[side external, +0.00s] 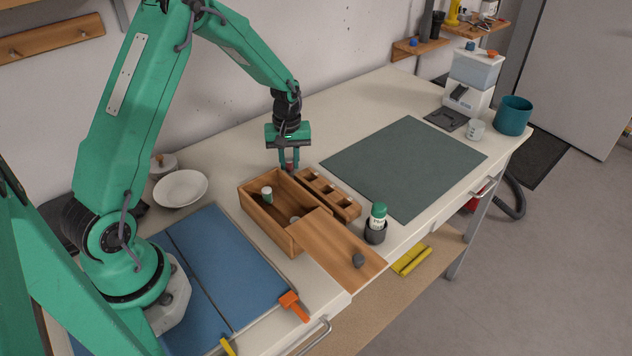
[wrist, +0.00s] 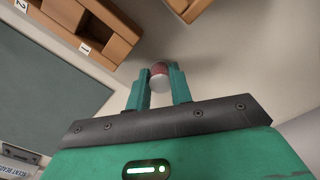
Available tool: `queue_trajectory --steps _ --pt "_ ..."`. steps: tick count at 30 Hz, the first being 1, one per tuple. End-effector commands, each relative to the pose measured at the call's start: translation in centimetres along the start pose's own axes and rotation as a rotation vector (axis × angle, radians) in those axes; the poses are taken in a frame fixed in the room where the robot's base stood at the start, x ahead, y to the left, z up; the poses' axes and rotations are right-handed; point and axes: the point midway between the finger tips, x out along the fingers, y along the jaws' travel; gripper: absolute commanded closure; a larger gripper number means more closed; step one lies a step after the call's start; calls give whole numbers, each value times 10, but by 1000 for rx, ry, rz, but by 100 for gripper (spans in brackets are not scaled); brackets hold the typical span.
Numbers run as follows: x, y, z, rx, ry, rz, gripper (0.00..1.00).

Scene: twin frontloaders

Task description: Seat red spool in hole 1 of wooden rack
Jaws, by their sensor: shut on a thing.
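My gripper (side external: 288,164) is shut on the red spool (wrist: 160,70), which has a pale end facing the wrist camera. In the side view only a little red of the spool shows between the fingertips, behind the wooden box and beside the wooden rack (side external: 345,210). I cannot tell how far it is above the table. The rack has a row of square openings. In the wrist view the rack (wrist: 117,22) is at upper left, apart from the spool, with number labels 1 (wrist: 85,47) and 2 on its side. The inside of hole 1 is not clear.
An open wooden box (side external: 262,222) stands beside the rack, with a green-and-white spool (side external: 267,194) inside. Its wooden lid (side external: 335,255) lies in front. A dark cup (side external: 375,234) holds a green-capped bottle (side external: 378,214). The dark green mat (side external: 405,160) is clear.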

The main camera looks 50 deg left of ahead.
Motion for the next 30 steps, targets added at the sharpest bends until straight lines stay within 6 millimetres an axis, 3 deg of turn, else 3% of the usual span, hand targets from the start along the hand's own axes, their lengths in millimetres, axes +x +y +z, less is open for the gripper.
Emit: queue_trajectory --steps 8,9,12,23,30 --pt "3 0 0 0 0 0 100" --pt "3 0 0 0 0 0 73" --pt "3 0 0 0 0 0 57" --pt "1 0 0 0 0 0 57" --pt "-15 0 -1 0 2 2 57"
